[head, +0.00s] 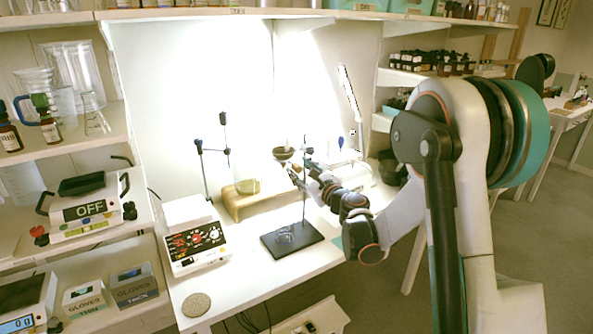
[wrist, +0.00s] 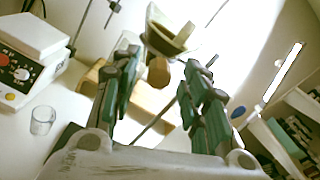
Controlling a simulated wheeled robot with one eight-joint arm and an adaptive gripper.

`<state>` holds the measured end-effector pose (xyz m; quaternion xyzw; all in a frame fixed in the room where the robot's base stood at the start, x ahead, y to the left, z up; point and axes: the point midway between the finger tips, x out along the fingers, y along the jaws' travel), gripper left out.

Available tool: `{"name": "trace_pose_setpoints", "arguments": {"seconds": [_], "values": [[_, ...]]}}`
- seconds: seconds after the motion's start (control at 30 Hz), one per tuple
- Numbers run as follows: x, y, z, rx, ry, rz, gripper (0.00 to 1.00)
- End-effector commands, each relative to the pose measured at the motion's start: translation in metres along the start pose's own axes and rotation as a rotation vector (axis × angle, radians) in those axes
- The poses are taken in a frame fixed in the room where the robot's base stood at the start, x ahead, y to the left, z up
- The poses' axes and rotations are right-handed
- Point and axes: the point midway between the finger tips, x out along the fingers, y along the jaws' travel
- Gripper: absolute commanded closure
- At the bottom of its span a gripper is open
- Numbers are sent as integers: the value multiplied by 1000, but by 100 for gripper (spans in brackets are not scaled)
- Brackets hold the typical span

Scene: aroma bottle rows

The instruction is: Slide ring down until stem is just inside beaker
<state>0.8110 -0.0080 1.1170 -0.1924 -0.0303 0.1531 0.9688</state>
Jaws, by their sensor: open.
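The ring stand has a black base (head: 292,240) and a thin upright rod (head: 305,190). A funnel (head: 284,153) with a dark rim sits high by the rod; in the wrist view the funnel (wrist: 172,32) is pale inside and tilted by the camera's angle. The ring itself is hard to make out. A small clear beaker (head: 285,235) stands on the black base; a small clear glass, probably it, shows in the wrist view (wrist: 42,120). My gripper (wrist: 160,72) is open, its fingers either side of a brown knob (wrist: 158,73); contact cannot be told. The stem is not clearly visible.
A hotplate stirrer (head: 195,240) stands on the left. A wooden block (head: 240,205) with a glass vessel (head: 247,185) on it is behind the stand. The front bench top is mostly clear.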

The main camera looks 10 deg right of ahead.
Motion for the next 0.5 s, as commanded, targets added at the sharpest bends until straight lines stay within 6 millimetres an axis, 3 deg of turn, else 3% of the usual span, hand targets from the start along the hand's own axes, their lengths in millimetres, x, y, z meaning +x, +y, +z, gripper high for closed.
{"name": "trace_pose_setpoints", "arguments": {"seconds": [0.2, 0.5], "values": [[26, 0, 0, 0, 0, 1, 58], [32, 0, 0, -1, 0, 0, 58]]}}
